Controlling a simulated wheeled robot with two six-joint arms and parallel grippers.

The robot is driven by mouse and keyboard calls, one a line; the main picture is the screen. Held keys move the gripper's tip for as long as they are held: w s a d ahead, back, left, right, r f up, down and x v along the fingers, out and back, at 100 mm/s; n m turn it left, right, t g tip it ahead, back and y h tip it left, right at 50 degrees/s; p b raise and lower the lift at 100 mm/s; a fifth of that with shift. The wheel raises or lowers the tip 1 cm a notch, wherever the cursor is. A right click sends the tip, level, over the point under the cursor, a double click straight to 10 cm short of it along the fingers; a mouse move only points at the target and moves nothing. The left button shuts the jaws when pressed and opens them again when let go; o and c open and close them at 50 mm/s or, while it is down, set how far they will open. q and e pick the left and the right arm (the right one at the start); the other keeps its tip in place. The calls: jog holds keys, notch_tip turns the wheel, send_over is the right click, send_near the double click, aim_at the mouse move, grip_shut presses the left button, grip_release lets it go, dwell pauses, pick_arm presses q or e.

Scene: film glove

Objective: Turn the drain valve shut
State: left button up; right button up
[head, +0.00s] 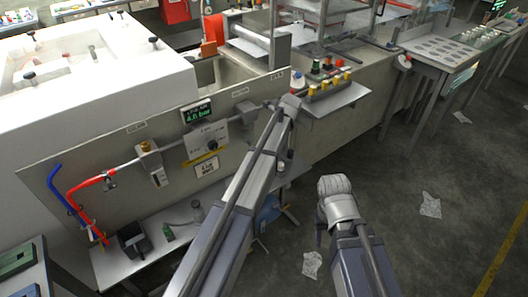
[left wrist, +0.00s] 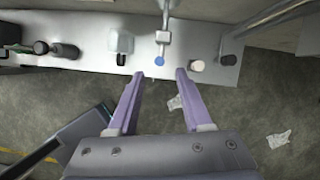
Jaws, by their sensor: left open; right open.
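In the left wrist view, a small blue round part (left wrist: 160,61), possibly the drain valve, sits below a pale block (left wrist: 163,37) on a stem. My left gripper (left wrist: 158,73) is open and empty, its fingertips just short of the blue part and on either side of it. In the head view, a pipe on the panel carries a brass-topped fitting (head: 147,147) and a pale block (head: 159,178) below it. I cannot tell a drain valve there.
A pressure display (head: 197,112) reads about 4.6 bar above a dial plate (head: 207,141). Red (head: 88,184) and blue (head: 54,178) hoses are at the panel's left. A low shelf (head: 112,262) holds small items. Bare floor with scattered papers (head: 431,205) lies right.

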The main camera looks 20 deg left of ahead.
pick_arm(q)
jog(key=shift+f, duration=0.1)
jog(key=b+x, duration=0.7)
jog(key=shift+a+f, duration=0.1)
jog(key=shift+f, duration=0.25)
jog(key=shift+r, duration=0.1)
jog(key=shift+c, duration=0.2)
grip_shut()
